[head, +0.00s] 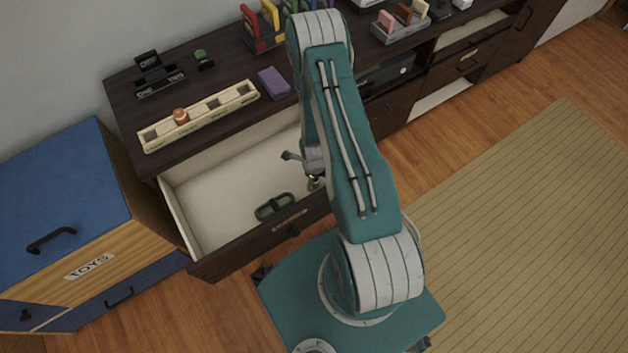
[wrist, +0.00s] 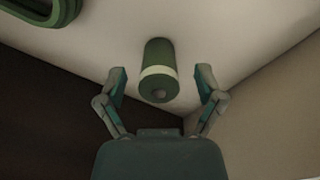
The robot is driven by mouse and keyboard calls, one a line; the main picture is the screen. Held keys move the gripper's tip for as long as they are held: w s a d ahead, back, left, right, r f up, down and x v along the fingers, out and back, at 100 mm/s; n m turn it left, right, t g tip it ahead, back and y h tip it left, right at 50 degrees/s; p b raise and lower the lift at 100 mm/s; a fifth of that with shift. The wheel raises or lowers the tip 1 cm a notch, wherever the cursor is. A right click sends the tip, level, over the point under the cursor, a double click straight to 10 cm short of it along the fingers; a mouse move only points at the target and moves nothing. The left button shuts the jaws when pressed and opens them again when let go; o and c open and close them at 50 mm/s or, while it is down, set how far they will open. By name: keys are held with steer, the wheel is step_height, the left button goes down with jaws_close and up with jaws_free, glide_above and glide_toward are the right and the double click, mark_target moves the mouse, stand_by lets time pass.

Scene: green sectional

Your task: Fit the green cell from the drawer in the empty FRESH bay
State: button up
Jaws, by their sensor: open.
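The green cell (wrist: 158,70) is a short dark green cylinder with a pale band. In the wrist view it lies in the drawer, between and a little beyond the fingertips of my open gripper (wrist: 162,88). No contact shows. In the head view my gripper (head: 301,168) is low inside the open drawer (head: 215,185), at its right part; I cannot make out the cell there. A long cream holder (head: 198,118) with several bays lies on the cabinet top. One bay holds an orange-brown cell (head: 181,115); the others look empty. I cannot read any FRESH label.
A dark green oval loop (head: 274,207) lies in the drawer near its front; it also shows in the wrist view (wrist: 45,10). A purple block (head: 273,82), a black stand (head: 157,75) and a small green item (head: 203,59) sit around the holder. A blue toy chest (head: 65,195) stands at left.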

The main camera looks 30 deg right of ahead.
steer(key=shift+a, duration=0.1)
jaws_close()
steer(key=shift+r, duration=0.15)
step_height(320, 180, up, 24)
steer(key=w+a+r+n, duration=0.1)
steer(key=w+a+n, duration=0.4)
steer(key=n, duration=0.9)
steer(key=w+a+r+n, duration=0.1)
steer(key=w+a+n, duration=0.4)
steer(key=w+n, duration=0.4)
steer(key=n, duration=0.5)
steer(key=shift+w+a, duration=0.15)
steer(key=shift+a, duration=0.15)
